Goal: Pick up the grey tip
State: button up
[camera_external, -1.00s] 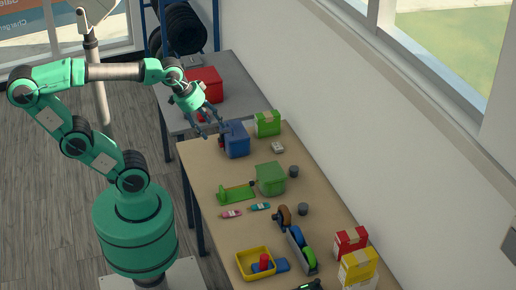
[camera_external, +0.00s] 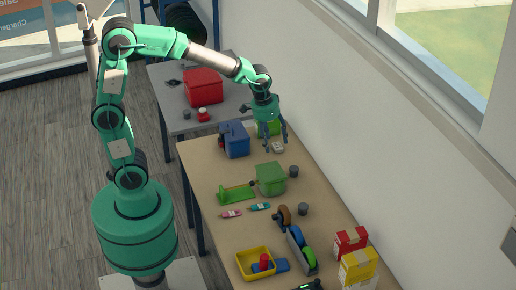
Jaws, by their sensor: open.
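My gripper (camera_external: 275,139) is open and empty, pointing down over the far end of the wooden table (camera_external: 215,256). A small pale grey device (camera_external: 277,148) lies below or just in front of its fingers; contact cannot be told. Short dark grey cylinders that look like rubber tips stand on the table: one (camera_external: 293,171) right of the green box, another (camera_external: 302,209) nearer the front. A similar grey cylinder (camera_external: 186,114) is on the grey table. Which one is the grey tip cannot be told. All stand apart from my gripper.
A blue box (camera_external: 235,140) is left of my gripper, and a lime green box (camera_external: 262,128) is partly hidden behind it. A green box (camera_external: 270,179) stands nearer. A tape dispenser, yellow tray (camera_external: 241,265) and red and yellow boxes fill the front. The wall borders the right side.

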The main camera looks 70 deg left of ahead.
jog(key=w+d+f+g, duration=0.1)
jog(key=w+d+f, duration=0.2)
jog(key=w+f, duration=0.45)
jog(key=n+g+p, duration=0.1)
send_over(303, 206)
notch_tip(303, 206, down, 14)
jog(key=shift+r, duration=0.25)
jog(key=shift+f+b, duration=0.35)
jog(key=shift+f, duration=3.95)
jog(key=shift+f, duration=0.1)
jog(key=shift+f+b, duration=0.4)
jog(key=shift+f, duration=2.1)
